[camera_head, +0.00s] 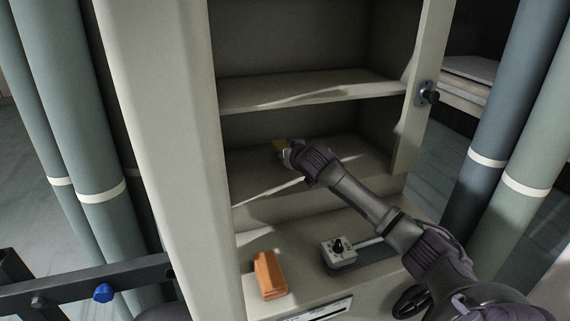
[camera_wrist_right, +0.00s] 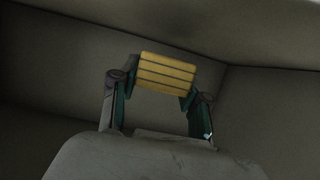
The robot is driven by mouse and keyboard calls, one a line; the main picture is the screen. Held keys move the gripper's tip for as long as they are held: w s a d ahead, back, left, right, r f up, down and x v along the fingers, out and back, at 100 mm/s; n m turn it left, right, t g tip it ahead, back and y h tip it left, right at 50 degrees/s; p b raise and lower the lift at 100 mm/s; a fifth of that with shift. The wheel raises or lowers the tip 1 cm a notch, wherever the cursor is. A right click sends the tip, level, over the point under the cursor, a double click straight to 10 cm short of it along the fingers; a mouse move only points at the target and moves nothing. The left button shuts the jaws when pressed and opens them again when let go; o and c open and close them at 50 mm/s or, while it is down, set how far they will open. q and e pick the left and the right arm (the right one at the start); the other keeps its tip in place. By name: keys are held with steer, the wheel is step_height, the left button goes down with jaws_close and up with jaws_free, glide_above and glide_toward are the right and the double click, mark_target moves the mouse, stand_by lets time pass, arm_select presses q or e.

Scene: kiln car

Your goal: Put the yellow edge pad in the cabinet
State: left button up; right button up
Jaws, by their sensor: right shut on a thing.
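The yellow edge pad (camera_wrist_right: 166,73) is a small ribbed block held between the fingertips of my right gripper (camera_wrist_right: 158,85) in the right wrist view. In the head view a bit of the pad (camera_head: 279,144) shows just beyond my right gripper (camera_head: 286,152), which reaches into the lower compartment of the open beige cabinet (camera_head: 309,93). The pad is inside the cabinet, above the compartment floor. I cannot tell whether it touches the floor. My left gripper is not in view.
An orange block (camera_head: 269,275) and a grey box with a black knob (camera_head: 339,249) sit on the ledge in front of the cabinet. A shelf lies above my right arm. Pipes (camera_head: 97,170) stand left and right of the cabinet. The compartment floor around the gripper looks clear.

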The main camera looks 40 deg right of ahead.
mark_target(285, 173)
steer(key=shift+w+a+f, duration=0.2)
steer(key=shift+a+f, duration=0.05)
steer(key=shift+a, duration=0.1)
step_height(285, 173, down, 3)
steer(key=shift+f+p, duration=0.2)
steer(key=shift+p, duration=0.1)
steer(key=shift+f, duration=0.25)
steer(key=o, duration=1)
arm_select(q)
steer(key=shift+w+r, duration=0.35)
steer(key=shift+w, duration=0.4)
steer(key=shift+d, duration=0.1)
arm_select(e)
steer(key=shift+s, duration=0.15)
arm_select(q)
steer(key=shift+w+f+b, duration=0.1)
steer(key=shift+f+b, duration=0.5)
arm_select(e)
steer(key=v, duration=1.2)
